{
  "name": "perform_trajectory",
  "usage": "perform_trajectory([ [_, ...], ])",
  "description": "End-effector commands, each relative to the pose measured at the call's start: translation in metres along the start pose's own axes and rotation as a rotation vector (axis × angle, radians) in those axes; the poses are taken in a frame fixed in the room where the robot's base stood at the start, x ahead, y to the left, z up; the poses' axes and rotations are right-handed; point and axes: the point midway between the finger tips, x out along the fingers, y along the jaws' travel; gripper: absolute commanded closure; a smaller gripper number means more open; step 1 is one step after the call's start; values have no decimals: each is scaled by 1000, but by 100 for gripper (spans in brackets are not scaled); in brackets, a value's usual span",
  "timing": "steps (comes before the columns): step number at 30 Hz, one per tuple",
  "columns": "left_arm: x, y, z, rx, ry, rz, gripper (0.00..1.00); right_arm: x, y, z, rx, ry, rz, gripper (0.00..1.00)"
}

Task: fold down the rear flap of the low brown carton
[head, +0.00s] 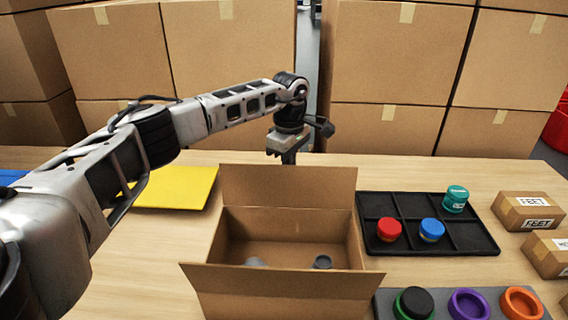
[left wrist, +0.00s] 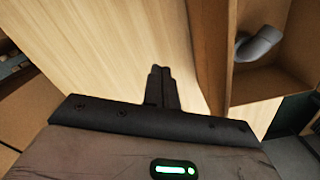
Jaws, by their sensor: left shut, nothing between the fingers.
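The low brown carton (head: 290,240) stands open on the table. Its rear flap (head: 288,187) stands up from the back edge, and its front flap (head: 283,280) slopes outward towards me. Grey pieces lie inside; one grey piece (left wrist: 258,45) shows in the left wrist view. My left gripper (head: 288,158) points down just behind the rear flap, its tips at about the flap's top edge or hidden by it. I cannot tell whether they touch it. In the left wrist view the fingers (left wrist: 160,75) are shut and empty, beside the carton. My right gripper is not in view.
A black divided tray (head: 480,238) with several coloured jars stands right of the carton. A grey tray (head: 458,292) with lidded pieces is at front right. Small labelled boxes (head: 528,210) sit at far right. A yellow panel (head: 180,188) lies left. Tall cartons (head: 395,60) stand behind.

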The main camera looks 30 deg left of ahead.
Motion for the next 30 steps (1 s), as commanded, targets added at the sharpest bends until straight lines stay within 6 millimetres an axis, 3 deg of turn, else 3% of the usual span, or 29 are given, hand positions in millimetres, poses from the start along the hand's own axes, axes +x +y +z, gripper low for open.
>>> perform_trajectory([
  [11, -3, -4, 2, 1, 1, 0, 100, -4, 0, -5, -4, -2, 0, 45],
  [30, -12, -43, 25, 1, 0, -1, 100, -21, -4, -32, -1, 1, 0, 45],
])
